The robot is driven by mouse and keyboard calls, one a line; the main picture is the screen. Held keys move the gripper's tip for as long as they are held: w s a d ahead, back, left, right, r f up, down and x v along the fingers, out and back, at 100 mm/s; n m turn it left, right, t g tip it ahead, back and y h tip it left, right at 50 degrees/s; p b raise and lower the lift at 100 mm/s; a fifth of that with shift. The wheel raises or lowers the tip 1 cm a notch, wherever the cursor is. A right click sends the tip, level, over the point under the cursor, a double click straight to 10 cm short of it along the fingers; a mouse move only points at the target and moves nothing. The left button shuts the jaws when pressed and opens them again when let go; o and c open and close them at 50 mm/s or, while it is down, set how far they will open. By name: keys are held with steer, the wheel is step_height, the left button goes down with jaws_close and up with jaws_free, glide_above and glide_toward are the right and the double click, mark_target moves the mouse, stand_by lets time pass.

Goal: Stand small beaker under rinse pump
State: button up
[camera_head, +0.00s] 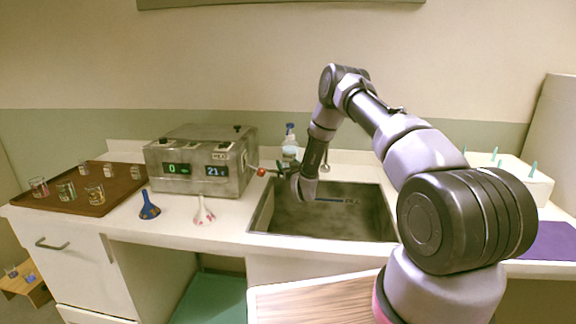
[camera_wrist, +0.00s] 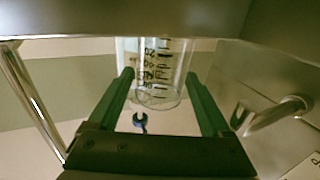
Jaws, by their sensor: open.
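My gripper (camera_head: 284,169) is open at the left edge of the sink, beside the steel box. In the wrist view its two green fingers (camera_wrist: 158,76) stand on either side of a clear glass beaker (camera_wrist: 157,70) with dark markings. The beaker's far end is cut off by a dark surface at the top, and I cannot tell whether the fingers touch it. In the head view I cannot make out this beaker near my gripper. A clear pump bottle with a blue top (camera_head: 290,143) stands behind my gripper at the back of the counter.
The sink (camera_head: 330,222) lies right of the steel box (camera_head: 202,163), which has a red knob (camera_head: 262,172). A brown tray (camera_head: 118,192) with several small beakers is at left. A blue item (camera_head: 149,207) and a white-red item (camera_head: 203,212) stand on the front counter.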

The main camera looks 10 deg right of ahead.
steer(key=shift+a+r, duration=0.15)
steer(key=shift+r, duration=0.05)
steer(key=s+d, duration=0.1)
steer(key=s, duration=1.1)
steer(key=shift+r, duration=0.25)
steer(key=shift+d, duration=0.1)
